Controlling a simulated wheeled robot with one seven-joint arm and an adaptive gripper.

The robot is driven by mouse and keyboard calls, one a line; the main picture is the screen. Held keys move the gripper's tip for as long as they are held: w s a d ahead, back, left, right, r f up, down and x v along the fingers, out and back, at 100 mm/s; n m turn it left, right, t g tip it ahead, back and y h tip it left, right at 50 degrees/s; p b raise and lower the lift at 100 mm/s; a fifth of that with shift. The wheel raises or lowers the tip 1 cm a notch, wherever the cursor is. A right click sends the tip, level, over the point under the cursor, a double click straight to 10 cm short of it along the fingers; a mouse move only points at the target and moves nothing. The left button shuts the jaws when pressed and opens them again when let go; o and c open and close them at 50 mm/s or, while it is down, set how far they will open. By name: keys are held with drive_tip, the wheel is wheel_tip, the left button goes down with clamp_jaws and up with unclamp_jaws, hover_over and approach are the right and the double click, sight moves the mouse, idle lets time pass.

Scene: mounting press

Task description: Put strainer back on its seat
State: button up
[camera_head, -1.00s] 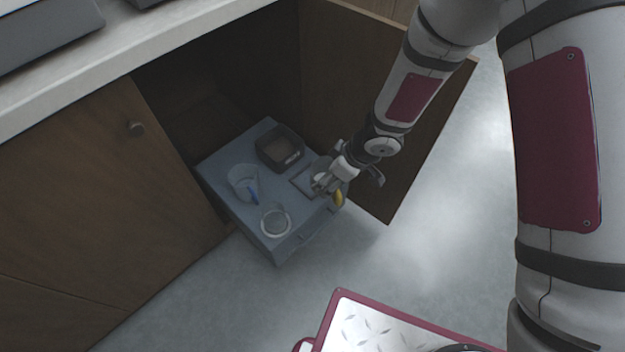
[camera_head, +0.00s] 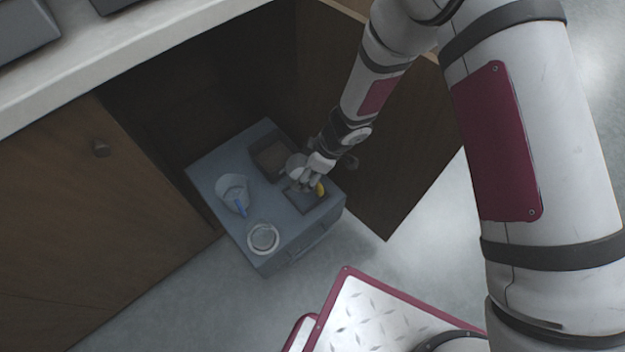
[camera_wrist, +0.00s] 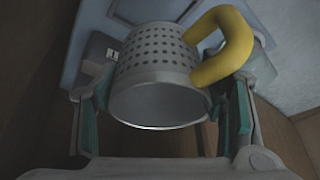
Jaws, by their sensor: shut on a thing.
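The strainer, a perforated metal cup (camera_wrist: 158,62) with a thick yellow handle (camera_wrist: 222,45), sits between the fingers of my gripper (camera_wrist: 160,100) in the wrist view. My gripper is shut on the cup, with one finger on each side. In the head view my gripper (camera_head: 303,178) is above the right part of a blue-grey pull-out unit (camera_head: 215,165), and the yellow handle (camera_head: 320,188) shows beside it. I cannot tell which spot is the strainer's seat, nor the gap beneath the strainer.
An open cabinet door (camera_head: 400,165) is close on the right.

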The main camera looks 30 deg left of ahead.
drive_tip(key=shift+w+f, duration=0.15)
drive_tip(key=shift+w, duration=0.1)
drive_tip(key=shift+w+f+b, duration=0.1)
drive_tip(key=shift+f+b, duration=0.2)
drive_tip(key=shift+b, duration=0.05)
wheel_tip(320, 180, down, 9)
drive_tip(key=b, duration=0.6)
drive_tip(key=shift+b, duration=0.35)
drive_tip(key=shift+f, duration=0.1)
drive_tip(key=shift+f, duration=0.1)
drive_tip(key=o, duration=1.3)
drive_tip(key=p+v, duration=0.7)
drive_tip(key=v, duration=0.5)
